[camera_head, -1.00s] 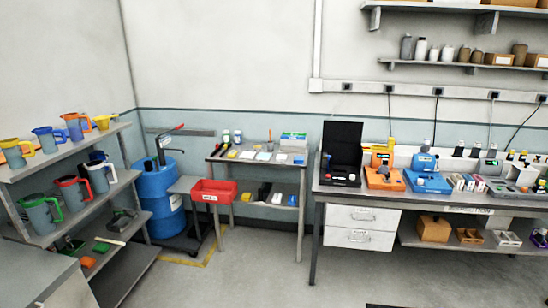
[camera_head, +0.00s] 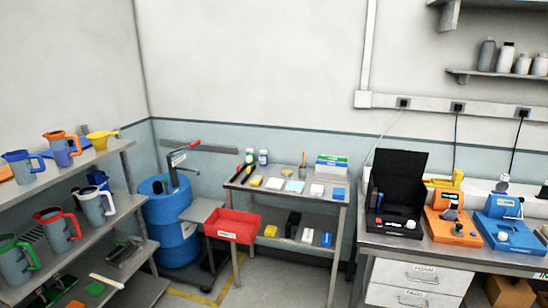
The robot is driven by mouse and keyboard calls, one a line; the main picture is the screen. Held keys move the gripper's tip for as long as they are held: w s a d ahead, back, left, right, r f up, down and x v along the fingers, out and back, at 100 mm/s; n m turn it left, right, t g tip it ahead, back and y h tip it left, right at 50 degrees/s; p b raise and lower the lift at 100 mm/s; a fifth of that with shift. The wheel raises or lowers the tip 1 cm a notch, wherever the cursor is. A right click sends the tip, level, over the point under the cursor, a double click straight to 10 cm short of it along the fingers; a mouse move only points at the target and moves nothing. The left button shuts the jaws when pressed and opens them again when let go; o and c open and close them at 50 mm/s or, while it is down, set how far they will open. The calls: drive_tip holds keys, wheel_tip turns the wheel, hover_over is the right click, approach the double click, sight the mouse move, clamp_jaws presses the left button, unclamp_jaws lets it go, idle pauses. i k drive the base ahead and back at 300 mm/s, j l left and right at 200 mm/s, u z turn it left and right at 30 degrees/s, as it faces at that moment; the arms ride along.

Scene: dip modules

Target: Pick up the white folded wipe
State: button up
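Several small flat pieces lie on the top of the grey side table (camera_head: 262,187) in the middle of the view. A white square piece (camera_head: 317,189) near the right end looks like the folded wipe. Another whitish piece (camera_head: 274,183) lies to its left, and a pale blue-white sheet (camera_head: 295,186) lies between them. They are too small to tell for certain which is the wipe. My gripper is not in view.
A red bin (camera_head: 232,225) hangs at the table's front left, with a blue drum (camera_head: 172,235) behind it. Jug shelves (camera_head: 125,205) stand at left. A workbench (camera_head: 440,250) with an open black case (camera_head: 398,190) stands at right. Little floor shows.

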sight(316, 190)
drive_tip(key=i+z, duration=0.15)
drive_tip(key=i, duration=0.45)
drive_tip(key=i+j+z, duration=0.1)
drive_tip(key=i, duration=0.55)
drive_tip(key=i+j+z, duration=0.15)
drive_tip(key=i, duration=0.45)
drive_tip(key=i+j+z, duration=0.75)
drive_tip(key=i, duration=0.15)
